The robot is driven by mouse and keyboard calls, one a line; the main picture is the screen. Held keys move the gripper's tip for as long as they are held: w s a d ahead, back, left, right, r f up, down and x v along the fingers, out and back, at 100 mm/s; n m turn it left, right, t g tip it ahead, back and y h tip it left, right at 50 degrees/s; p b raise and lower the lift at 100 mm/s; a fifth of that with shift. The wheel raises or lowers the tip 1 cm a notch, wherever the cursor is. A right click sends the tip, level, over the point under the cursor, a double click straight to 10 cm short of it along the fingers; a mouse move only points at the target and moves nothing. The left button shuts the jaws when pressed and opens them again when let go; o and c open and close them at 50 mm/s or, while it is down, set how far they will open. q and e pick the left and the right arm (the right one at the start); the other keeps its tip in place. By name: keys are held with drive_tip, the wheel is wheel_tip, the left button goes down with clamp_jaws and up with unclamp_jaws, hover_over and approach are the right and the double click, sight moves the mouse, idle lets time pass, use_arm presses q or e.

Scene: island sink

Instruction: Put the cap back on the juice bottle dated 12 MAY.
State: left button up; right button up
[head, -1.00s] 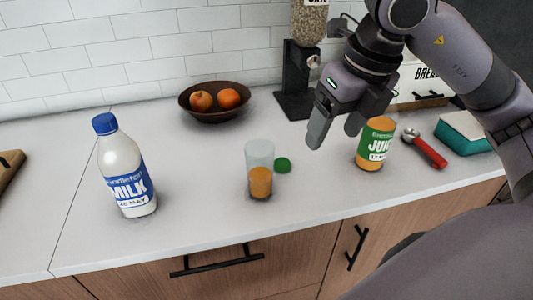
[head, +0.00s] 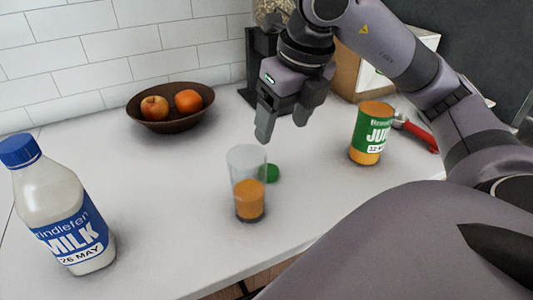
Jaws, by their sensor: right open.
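The juice bottle (head: 372,138) stands upright at the right of the head view, orange with a green label. Its top shows no cap, and the date on its label is only partly readable, starting with 12. A green cap (head: 271,173) lies on the counter just behind and to the right of a glass, which partly hides it. My right gripper (head: 282,127) is open and empty, fingers pointing down, above and behind the cap and to the left of the bottle. My left gripper is not in view.
The clear glass (head: 248,190), partly filled with orange juice, stands in front of the cap. A milk bottle (head: 62,215) stands at left. A brown bowl (head: 175,122) with fruit sits at the back. A red-handled tool (head: 420,135) lies beyond the juice bottle.

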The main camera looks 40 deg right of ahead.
drive_tip(key=b, duration=0.2)
approach(269, 169)
drive_tip(key=f, duration=0.1)
drive_tip(key=shift+w+f, duration=0.3)
drive_tip(key=shift+f, duration=0.3)
drive_tip(key=b+x, duration=0.1)
drive_tip(key=x, duration=0.5)
drive_tip(key=c, duration=1.1)
